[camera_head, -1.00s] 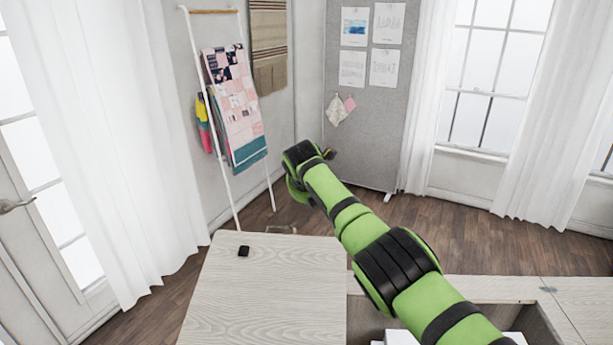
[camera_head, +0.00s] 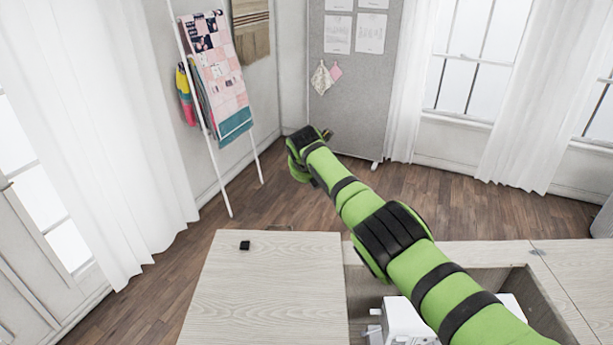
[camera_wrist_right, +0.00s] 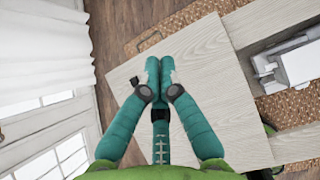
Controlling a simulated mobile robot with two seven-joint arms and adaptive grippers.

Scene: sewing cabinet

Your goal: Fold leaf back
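The leaf (camera_head: 262,292) is a flat, pale wood-grain panel lying level at the left of the cabinet opening. A small black pull (camera_head: 244,245) sits near its far edge. In the right wrist view the leaf (camera_wrist_right: 215,85) lies beneath my right gripper (camera_wrist_right: 159,63). The teal fingers are together at their tips, with nothing seen between them. The black pull (camera_wrist_right: 135,81) shows just left of the fingers; I cannot tell the height gap. In the head view my right arm reaches over the cabinet and its fingers are mostly hidden. My left gripper is not in view.
A white sewing machine (camera_head: 400,322) sits in the open cabinet well, partly hidden by my right arm. The cabinet top (camera_head: 575,275) extends to the right. A ladder rack (camera_head: 205,110) with quilts and a grey pinboard (camera_head: 350,100) stand behind. Wood floor between is clear.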

